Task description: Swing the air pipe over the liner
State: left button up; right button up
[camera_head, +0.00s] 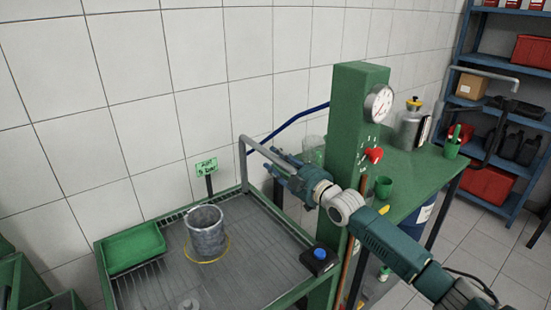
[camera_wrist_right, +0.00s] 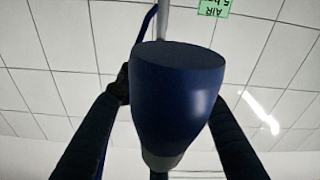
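The grey air pipe (camera_head: 270,155) runs from the green column side to the left over the back of the tray table and bends down at its far end. The liner (camera_head: 206,232), a grey open cylinder, stands upright inside a yellow ring, in front and left of the pipe's end. My right gripper (camera_head: 283,172) is at the pipe near the column. In the right wrist view a dark blue handle (camera_wrist_right: 178,95) lies between my right fingers (camera_wrist_right: 170,100); its near end hides whether they press on it. My left gripper is not in view.
A green column (camera_head: 347,140) with a gauge (camera_head: 379,103) and red knob (camera_head: 373,155) stands just right of my gripper. A green tray (camera_head: 135,247) sits left of the liner. An "AIR" sign (camera_head: 206,169) stands behind it.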

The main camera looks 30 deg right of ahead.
jog(key=shift+w, duration=0.6)
jog(key=shift+c, duration=1)
grip_shut()
